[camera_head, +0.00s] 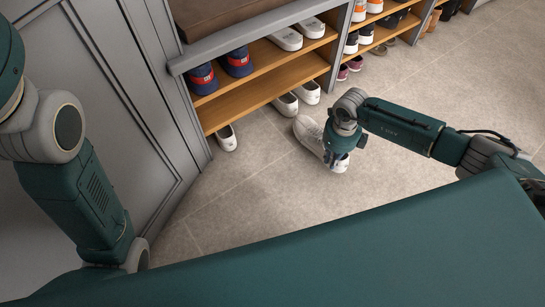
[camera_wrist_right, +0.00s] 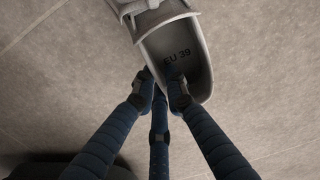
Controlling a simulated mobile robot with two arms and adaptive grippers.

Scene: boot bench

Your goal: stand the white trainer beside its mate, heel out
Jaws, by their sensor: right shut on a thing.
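My right gripper (camera_head: 338,158) is over a white trainer (camera_head: 307,131) in front of the bench. The wrist view shows my right gripper (camera_wrist_right: 163,88) shut on the heel end of the trainer (camera_wrist_right: 205,62), with "EU 39" on its insole. Its toe points to the upper left in the head view; I cannot tell if it touches the floor. A single white shoe (camera_head: 226,137) sits at the bottom left of the bench. A white pair (camera_head: 285,105) sits to its right on the bottom level. I cannot tell which is the mate. My left gripper is out of view.
The wooden shelf (camera_head: 245,99) is bare; blue shoes (camera_head: 202,79) and white shoes (camera_head: 286,39) stand on the shelf above. A bottom gap lies between the single shoe and the pair. A grey cabinet (camera_head: 90,90) stands left. The tiled floor (camera_head: 250,200) is clear.

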